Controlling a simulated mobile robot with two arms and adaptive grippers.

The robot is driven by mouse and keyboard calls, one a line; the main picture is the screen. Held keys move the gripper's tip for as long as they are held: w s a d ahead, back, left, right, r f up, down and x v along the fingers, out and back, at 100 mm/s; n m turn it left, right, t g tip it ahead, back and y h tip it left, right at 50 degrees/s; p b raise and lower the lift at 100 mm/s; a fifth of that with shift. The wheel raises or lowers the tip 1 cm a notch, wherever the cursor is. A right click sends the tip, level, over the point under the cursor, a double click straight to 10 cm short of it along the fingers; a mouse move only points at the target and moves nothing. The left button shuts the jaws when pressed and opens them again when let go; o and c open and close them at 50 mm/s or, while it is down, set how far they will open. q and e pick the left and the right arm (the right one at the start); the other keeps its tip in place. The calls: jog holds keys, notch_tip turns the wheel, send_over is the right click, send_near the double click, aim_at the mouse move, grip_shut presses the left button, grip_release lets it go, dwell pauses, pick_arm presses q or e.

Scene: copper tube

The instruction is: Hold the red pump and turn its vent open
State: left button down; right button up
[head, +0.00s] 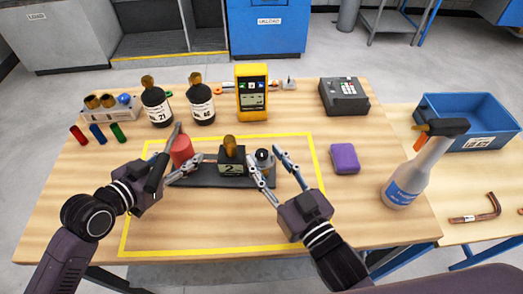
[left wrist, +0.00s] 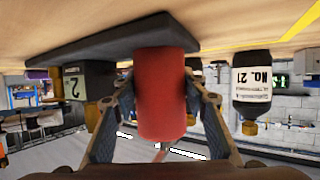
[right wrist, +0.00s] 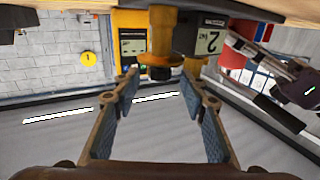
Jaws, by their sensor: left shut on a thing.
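The red pump (head: 181,151) is an upright red cylinder at the left end of a dark base plate (head: 206,181). My left gripper (head: 189,144) is shut around it; the left wrist view shows a finger on each side of the red body (left wrist: 162,95). A dark block marked 2 (head: 233,167), with a brass knob on top, stands mid-plate. At the right end is a fitting with a dark cap (head: 264,157), probably the vent; in the right wrist view it looks brass (right wrist: 160,53). My right gripper (right wrist: 160,78) is open, its fingertips either side of the cap.
Two dark bottles (head: 157,107) and a yellow meter (head: 251,91) stand behind. A purple block (head: 345,158) and a spray bottle (head: 408,178) are at the right, with a blue bin (head: 470,119) beyond. The front of the yellow outline (head: 215,251) is clear.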

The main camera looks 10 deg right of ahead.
jog(key=shift+x, duration=1.5)
jog(key=shift+c, duration=0.3)
grip_shut()
